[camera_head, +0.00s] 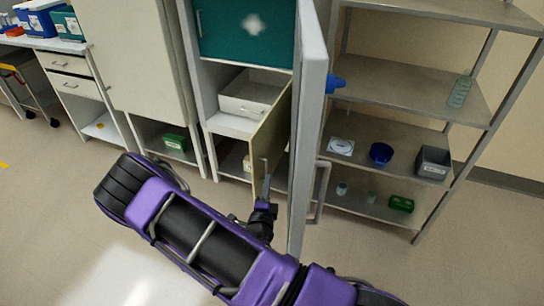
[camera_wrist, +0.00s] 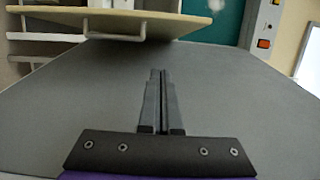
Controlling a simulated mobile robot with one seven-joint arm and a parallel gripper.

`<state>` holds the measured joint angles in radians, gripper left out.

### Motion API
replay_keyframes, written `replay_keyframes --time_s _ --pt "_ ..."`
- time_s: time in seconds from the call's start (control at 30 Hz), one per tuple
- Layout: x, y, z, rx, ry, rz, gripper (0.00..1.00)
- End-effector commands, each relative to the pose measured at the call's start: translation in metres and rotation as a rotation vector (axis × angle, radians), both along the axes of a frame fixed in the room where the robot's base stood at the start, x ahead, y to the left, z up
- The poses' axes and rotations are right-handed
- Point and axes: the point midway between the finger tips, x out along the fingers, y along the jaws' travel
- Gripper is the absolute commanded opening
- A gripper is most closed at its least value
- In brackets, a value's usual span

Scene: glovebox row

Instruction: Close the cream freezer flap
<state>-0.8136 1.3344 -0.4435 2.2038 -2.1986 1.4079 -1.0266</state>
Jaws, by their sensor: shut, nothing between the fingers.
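The cream freezer flap (camera_head: 271,138) stands swung open from the cabinet, in front of the middle shelf, with a small handle near its lower outer end. In the wrist view the flap (camera_wrist: 165,22) spans the upper left, with its pale handle (camera_wrist: 113,36) below its edge. My gripper (camera_head: 266,180) is close to the flap's lower outer end; in the wrist view its fingers (camera_wrist: 159,74) are together and empty, apart in the picture from the flap. Whether it touches the flap in depth is unclear.
A tall grey door (camera_head: 310,125) stands open just right of the flap, and a large grey surface (camera_wrist: 235,95) fills the wrist view. A white drawer (camera_head: 245,97) shows behind the flap. Metal shelves (camera_head: 400,88) stand right. Floor is clear at lower left.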

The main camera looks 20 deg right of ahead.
Motion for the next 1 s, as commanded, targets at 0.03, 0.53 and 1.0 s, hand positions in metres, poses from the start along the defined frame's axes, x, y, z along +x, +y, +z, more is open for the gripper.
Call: replay_keyframes --time_s 0.03,0.53,1.0 --pt "-0.001 -0.003 -0.003 -0.004 0.008 -0.004 0.0" --pt "0.082 -0.035 -0.003 -0.003 0.003 -0.005 0.0" --pt "0.114 -0.005 -0.002 -0.005 0.005 -0.002 0.0"
